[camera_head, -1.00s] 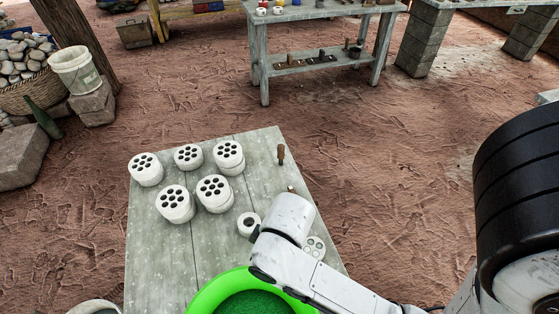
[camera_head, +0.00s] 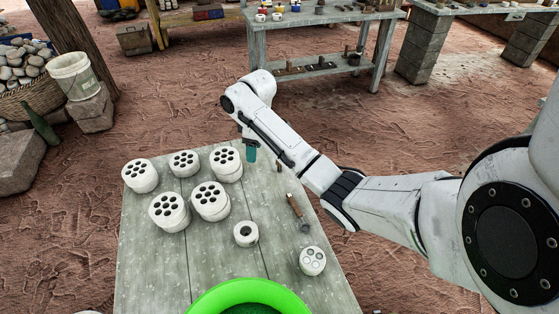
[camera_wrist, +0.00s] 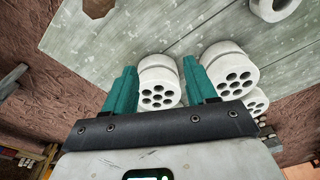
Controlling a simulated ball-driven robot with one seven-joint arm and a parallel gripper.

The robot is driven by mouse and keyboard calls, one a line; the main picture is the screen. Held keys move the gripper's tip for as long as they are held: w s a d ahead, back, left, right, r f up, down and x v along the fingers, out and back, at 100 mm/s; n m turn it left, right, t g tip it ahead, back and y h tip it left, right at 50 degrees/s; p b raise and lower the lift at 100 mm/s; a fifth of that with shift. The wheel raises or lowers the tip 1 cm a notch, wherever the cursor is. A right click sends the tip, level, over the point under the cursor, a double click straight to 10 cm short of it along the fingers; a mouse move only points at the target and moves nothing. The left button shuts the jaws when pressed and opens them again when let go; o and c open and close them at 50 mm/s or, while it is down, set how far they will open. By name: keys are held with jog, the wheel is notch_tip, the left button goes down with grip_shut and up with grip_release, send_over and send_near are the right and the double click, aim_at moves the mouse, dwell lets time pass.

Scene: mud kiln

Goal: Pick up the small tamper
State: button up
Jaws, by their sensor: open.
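A short brown wooden-handled piece, which looks like the small tamper (camera_head: 278,165), is at the far right part of the grey table, partly hidden by my arm. A longer wooden-handled tool (camera_head: 296,208) with a dark head lies nearer on the table; I cannot be sure which is the tamper. My gripper (camera_head: 251,153) hangs over the table's far edge, left of the short piece and beside the white perforated blocks. In the wrist view my gripper's teal fingers (camera_wrist: 158,68) are apart and empty, with perforated blocks beyond them. No tamper is clear in that view.
Several white perforated blocks (camera_head: 169,211) stand on the left of the table (camera_head: 165,268). A white ring (camera_head: 246,234), a round holed piece (camera_head: 312,261) and a green-rimmed bowl (camera_head: 245,291) are nearer. The middle of the table is partly clear.

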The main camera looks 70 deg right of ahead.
jog(key=shift+g, duration=0.6)
jog(key=s+d, duration=0.1)
jog(key=d, duration=0.1)
jog(key=s+d, duration=0.2)
jog(key=d, duration=0.1)
jog(key=s+d+r, duration=0.1)
jog(key=s+d, duration=0.1)
jog(key=shift+d, duration=0.35)
notch_tip(320, 180, down, 4)
jog(key=shift+s+d+f, duration=0.1)
jog(key=shift+f, duration=3.2)
grip_shut()
